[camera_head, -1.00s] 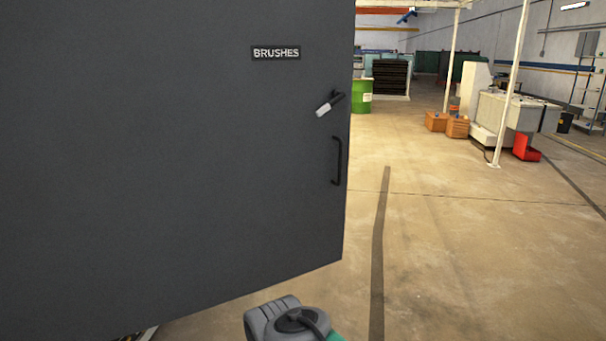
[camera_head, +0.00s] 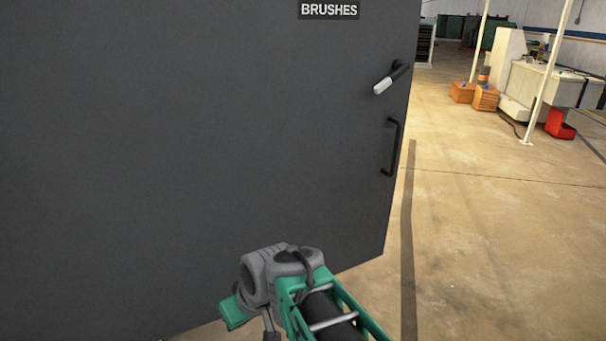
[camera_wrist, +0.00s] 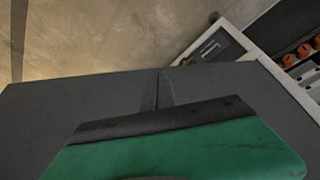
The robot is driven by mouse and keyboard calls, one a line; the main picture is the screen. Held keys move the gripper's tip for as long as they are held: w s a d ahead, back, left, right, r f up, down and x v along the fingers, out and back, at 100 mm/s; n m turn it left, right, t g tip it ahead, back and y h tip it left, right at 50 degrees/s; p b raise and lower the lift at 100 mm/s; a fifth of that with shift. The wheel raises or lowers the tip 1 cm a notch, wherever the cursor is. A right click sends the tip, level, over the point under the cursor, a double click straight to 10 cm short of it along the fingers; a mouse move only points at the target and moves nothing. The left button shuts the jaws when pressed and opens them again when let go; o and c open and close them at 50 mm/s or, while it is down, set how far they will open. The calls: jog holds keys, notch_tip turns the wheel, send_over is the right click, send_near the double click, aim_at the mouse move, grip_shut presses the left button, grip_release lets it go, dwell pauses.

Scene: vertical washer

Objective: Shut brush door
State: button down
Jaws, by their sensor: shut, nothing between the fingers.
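The brush door (camera_head: 200,150) is a large dark grey panel filling the left and middle of the head view. It stands swung out, with floor visible past its right and lower edges. It bears a white-lettered BRUSHES label (camera_head: 330,9), a black lever with a pale grip (camera_head: 391,78) and a black pull handle (camera_head: 392,146) near its right edge. In the wrist view, my gripper (camera_wrist: 160,92) is shut and empty, with its green housing below, against a dark grey surface that looks like the door. Whether it touches is unclear.
In the wrist view, a pale frame (camera_wrist: 262,62) and a dark recess with orange round parts (camera_wrist: 304,50) lie at upper right. Open concrete floor (camera_head: 480,250) lies right of the door. Wooden boxes (camera_head: 486,97), a red bin (camera_head: 560,124) and white posts stand farther back.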

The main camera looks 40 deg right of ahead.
jog(key=w+d+r+t, duration=0.4)
jog(key=w+d, duration=0.2)
jog(key=d, duration=0.3)
jog(key=s+d+r+m+t+h, duration=0.2)
jog(key=s+d+r+t+h, duration=0.15)
jog(key=d+r, duration=0.5)
jog(key=s+d+r+m+t+h, duration=0.1)
jog(key=s+d+r+t+h, duration=0.3)
jog(key=d, duration=0.7)
jog(key=w+d+r+y+p, duration=0.1)
jog(key=w+d+y+p, duration=0.1)
jog(key=w, duration=1.2)
jog(key=shift+w+d+t+p, duration=0.35)
jog(key=shift+w+t+p, duration=0.1)
jog(key=shift+p, duration=0.2)
jog(key=shift+y, duration=0.25)
